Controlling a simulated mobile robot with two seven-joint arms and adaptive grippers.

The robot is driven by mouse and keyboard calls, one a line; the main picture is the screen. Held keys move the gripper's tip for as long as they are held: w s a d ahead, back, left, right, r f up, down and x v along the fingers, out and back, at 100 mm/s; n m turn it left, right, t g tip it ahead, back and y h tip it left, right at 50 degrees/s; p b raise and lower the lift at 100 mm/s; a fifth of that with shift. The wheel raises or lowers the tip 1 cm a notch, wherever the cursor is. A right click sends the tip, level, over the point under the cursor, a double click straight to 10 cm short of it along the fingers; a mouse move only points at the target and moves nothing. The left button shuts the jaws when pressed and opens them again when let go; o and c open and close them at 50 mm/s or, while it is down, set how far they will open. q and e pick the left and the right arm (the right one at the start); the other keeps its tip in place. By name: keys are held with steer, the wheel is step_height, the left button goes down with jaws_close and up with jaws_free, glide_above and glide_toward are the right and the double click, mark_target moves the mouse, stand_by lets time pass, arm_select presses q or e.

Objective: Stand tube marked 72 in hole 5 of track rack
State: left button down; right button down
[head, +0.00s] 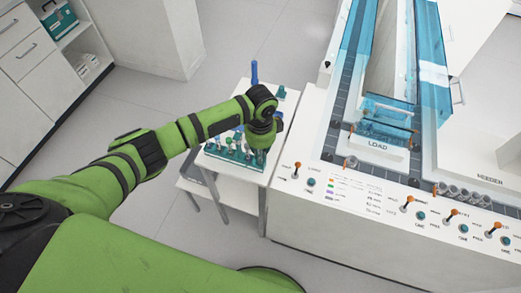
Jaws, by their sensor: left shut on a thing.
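My left gripper (262,148) is lowered over the right part of a teal tube rack (228,157) on a small white table. It is shut on a tube, mostly hidden by the gripper; its marking cannot be read. Several tubes with blue, white and green caps stand in the teal rack, left of and behind the gripper. The number 72 cannot be made out on any of them. The track rack and its hole 5 cannot be told apart at this size. My right gripper is not in view.
A blue-walled track machine (340,85) stands right of the table, with a LOAD plate (377,143). Its front panel has several orange-topped levers (408,202). Several grey cylinders (462,194) sit near the NEEDER label. A tall blue item (254,73) stands behind my gripper.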

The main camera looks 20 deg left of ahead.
arm_select(q)
steer(key=shift+f, duration=0.2)
steer(key=shift+f, duration=0.4)
steer(key=c, duration=1.2)
jaws_free()
steer(key=shift+r, duration=0.1)
step_height(320, 180, up, 12)
steer(key=shift+f, duration=0.1)
